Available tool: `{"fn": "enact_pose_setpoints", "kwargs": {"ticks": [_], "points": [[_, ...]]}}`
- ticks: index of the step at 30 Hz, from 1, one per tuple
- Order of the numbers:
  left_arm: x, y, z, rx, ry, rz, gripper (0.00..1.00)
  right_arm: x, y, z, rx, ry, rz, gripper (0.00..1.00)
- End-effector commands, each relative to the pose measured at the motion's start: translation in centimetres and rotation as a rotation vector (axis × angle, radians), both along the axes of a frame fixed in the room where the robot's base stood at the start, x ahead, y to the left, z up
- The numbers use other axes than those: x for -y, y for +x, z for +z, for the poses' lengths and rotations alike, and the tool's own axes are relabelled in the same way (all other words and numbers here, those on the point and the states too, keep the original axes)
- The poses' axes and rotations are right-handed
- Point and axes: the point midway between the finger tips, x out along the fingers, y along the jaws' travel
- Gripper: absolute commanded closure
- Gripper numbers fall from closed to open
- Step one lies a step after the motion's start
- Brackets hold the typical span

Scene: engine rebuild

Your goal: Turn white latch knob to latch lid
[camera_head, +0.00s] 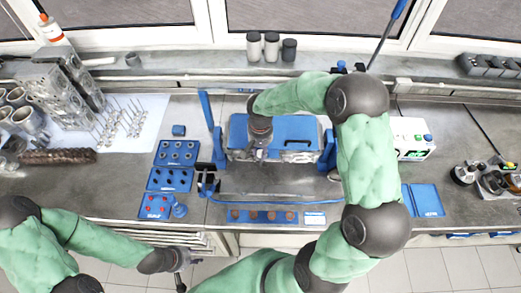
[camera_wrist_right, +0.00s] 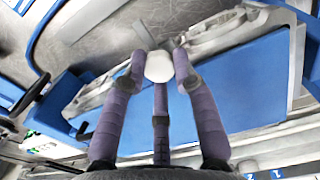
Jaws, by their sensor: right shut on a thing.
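The white latch knob (camera_wrist_right: 159,67) shows in the right wrist view between the fingertips of my right gripper (camera_wrist_right: 160,72). The three purple fingers are closed around it. In the head view my right gripper (camera_head: 259,150) is at the front left part of the blue lid (camera_head: 297,128), and the knob is hidden there. The lid also shows in the right wrist view (camera_wrist_right: 250,85), beside and behind the fingers. My left gripper (camera_head: 182,274) is low in front of the bench, away from the lid, and its fingers are too small to read.
Blue trays (camera_head: 176,153) with small parts stand left of the lidded case. A blue strip (camera_head: 262,216) with round parts lies in front. A white box with a green display (camera_head: 411,139) stands to the right. An engine block (camera_head: 60,90) is at the far left.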

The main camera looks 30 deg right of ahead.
Motion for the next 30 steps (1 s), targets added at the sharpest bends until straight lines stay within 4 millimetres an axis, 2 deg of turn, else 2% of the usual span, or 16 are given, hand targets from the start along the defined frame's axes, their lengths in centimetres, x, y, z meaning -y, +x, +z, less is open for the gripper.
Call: {"fn": "enact_pose_setpoints", "kwargs": {"ticks": [8,30], "points": [[0.0,0.0,-0.6,0.0,0.0,0.0,0.66,-0.1,0.0,-0.2,-0.014,-0.02,0.159,1.0],[0.0,0.0,-2.0,0.0,0.0,0.0,0.66,-0.3,-0.1,-0.2,-0.067,-0.1,0.85,1.0]]}}
